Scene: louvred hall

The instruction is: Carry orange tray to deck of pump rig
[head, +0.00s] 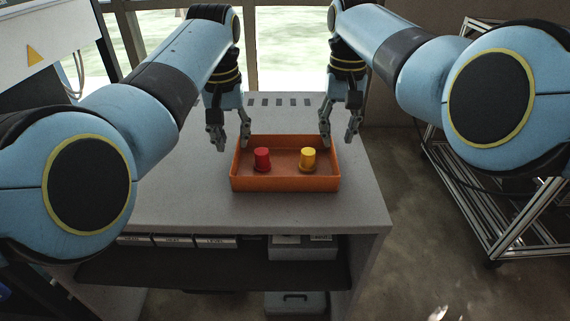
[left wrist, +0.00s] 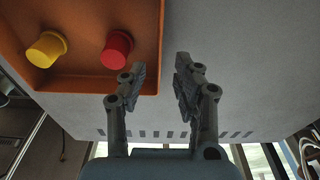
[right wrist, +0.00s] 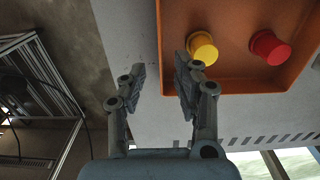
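The orange tray (head: 285,184) lies flat on the grey table, with a red cup-shaped piece (head: 262,159) and a yellow one (head: 308,159) in it. My left gripper (head: 231,139) is open at the tray's left wall; in the left wrist view its fingers (left wrist: 158,85) are on either side of that wall (left wrist: 158,30). My right gripper (head: 339,134) is open at the right wall; in the right wrist view its fingers (right wrist: 158,82) are on either side of it (right wrist: 160,30). No grip shows. I cannot tell for sure which thing is the pump rig.
The grey table top (head: 200,190) is clear around the tray. A shelf below holds boxes (head: 302,246). A metal-framed rack (head: 470,205) stands on the floor at right. A white panel with a warning triangle (head: 35,55) is at upper left. Windows are behind.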

